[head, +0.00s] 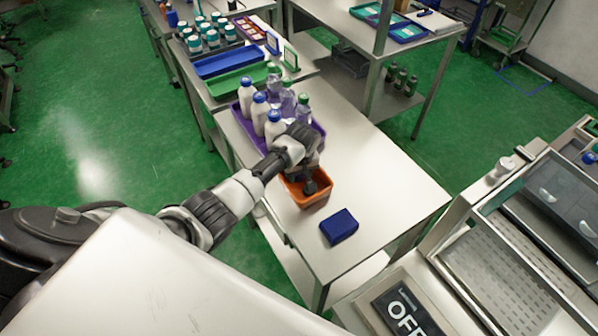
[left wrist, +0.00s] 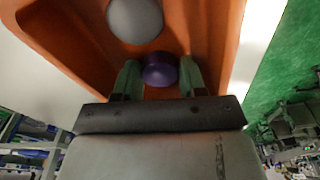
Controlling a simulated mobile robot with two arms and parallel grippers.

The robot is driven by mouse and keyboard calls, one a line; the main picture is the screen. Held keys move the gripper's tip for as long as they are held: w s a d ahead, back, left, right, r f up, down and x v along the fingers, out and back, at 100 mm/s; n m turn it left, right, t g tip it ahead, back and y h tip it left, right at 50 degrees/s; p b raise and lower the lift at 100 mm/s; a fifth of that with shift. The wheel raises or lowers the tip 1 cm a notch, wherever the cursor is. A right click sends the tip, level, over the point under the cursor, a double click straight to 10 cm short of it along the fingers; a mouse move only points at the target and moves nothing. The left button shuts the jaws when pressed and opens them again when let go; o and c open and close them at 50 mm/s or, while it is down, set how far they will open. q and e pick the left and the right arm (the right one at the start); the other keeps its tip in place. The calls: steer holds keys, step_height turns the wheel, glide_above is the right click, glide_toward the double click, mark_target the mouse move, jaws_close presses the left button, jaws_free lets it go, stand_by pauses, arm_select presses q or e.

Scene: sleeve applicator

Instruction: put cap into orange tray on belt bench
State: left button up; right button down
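The orange tray (head: 318,200) stands on the bench, and its inside fills much of the left wrist view (left wrist: 70,45). My left gripper (head: 309,187) reaches down into the tray from above. In the left wrist view its two greenish fingers (left wrist: 160,78) stand on either side of a purple cap (left wrist: 160,70) and appear to touch it. The cap is within the tray's outline; whether it rests on the floor is unclear. A grey round thing (left wrist: 135,18) also lies in the tray. My right gripper is not in view.
A dark blue box (head: 339,227) stands on the bench (head: 395,190) near the tray. Behind it, a purple tray (head: 319,135) holds several bottles. Blue (head: 222,61) and green (head: 236,81) trays lie farther back. The bench's right part is clear.

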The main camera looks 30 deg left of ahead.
mark_target(301, 179)
arm_select(q)
steer(key=o, duration=0.3)
steer(key=shift+o, duration=0.2)
steer(key=shift+r, duration=0.1)
step_height(301, 179, up, 12)
steer(key=s+d, duration=0.1)
